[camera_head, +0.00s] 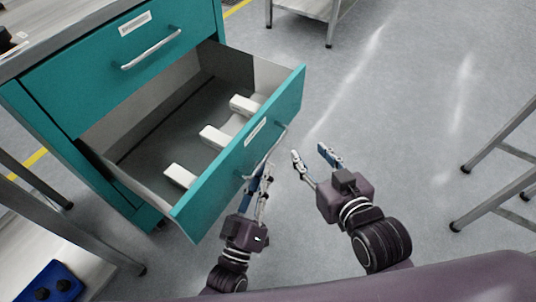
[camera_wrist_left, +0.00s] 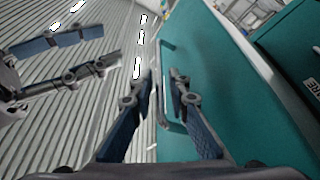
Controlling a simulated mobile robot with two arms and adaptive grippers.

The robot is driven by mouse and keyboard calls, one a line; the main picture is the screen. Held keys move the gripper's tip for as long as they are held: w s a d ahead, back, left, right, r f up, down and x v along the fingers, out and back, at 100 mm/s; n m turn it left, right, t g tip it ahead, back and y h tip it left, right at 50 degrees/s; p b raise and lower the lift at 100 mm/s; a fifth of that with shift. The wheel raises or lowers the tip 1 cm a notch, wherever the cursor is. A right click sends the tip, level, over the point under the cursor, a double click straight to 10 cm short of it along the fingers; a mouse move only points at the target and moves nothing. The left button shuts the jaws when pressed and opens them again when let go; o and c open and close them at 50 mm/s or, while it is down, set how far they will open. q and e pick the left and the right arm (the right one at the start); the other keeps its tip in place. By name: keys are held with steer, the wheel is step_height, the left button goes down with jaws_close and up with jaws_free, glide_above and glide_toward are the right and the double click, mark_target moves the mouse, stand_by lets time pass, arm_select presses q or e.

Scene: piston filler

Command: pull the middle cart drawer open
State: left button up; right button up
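The teal middle drawer (camera_head: 238,160) of the cart stands well out from the cart body, and its grey inside shows. Its thin metal handle (camera_head: 267,152) runs along the front panel. My left gripper (camera_head: 262,172) is at this handle, its fingers close together on either side of the bar. In the left wrist view, the handle (camera_wrist_left: 164,110) passes between the fingertips of my left gripper (camera_wrist_left: 163,75), beside the teal front panel. My right gripper (camera_head: 311,153) is open and empty, to the right of the drawer front, apart from it.
Three white blocks (camera_head: 212,137) lie in the drawer. The top drawer (camera_head: 110,62) above is shut. A workbench leg (camera_head: 497,135) stands at right and a low shelf with a blue item (camera_head: 52,284) at lower left. The grey floor (camera_head: 400,75) right of the cart is clear.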

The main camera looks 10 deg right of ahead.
arm_select(q)
steer(key=v, duration=0.6)
steer(key=shift+f, duration=0.1)
stand_by(0.4)
